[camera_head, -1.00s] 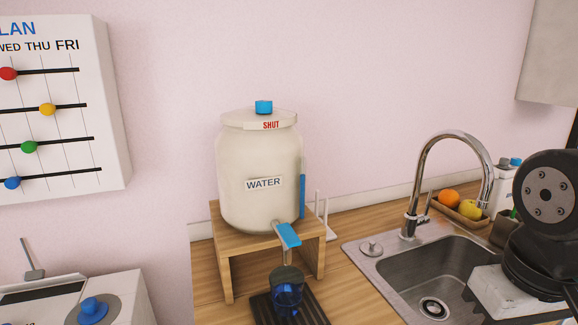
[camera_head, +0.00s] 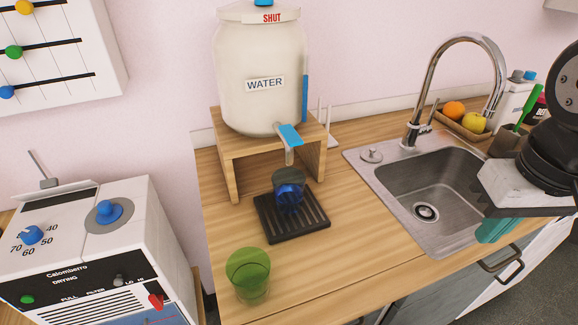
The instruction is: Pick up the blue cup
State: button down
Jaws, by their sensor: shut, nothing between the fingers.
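The blue cup (camera_head: 290,197) is see-through, with a dark upper part and a strong blue lower part. It stands upright on a dark slatted drip tray (camera_head: 268,228), right below the blue-handled tap (camera_head: 289,136) of the water jar. Nothing touches its front or sides that I can see. I cannot tell whether it holds water. My gripper is not in view; only parts of my own arm show at the right edge.
A cream water jar (camera_head: 262,60) stands on a wooden stand (camera_head: 230,150). A green glass (camera_head: 248,277) stands at the front left. A sink with a tall faucet (camera_head: 458,48) is on the right, and a white drying machine (camera_head: 85,235) on the left. The counter (camera_head: 345,225) between tray and sink is clear.

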aim_at(288, 201)
jog(key=k, duration=1)
jog(key=u, duration=2.35)
jog(key=i, duration=1.6)
jog(key=z, duration=2.35)
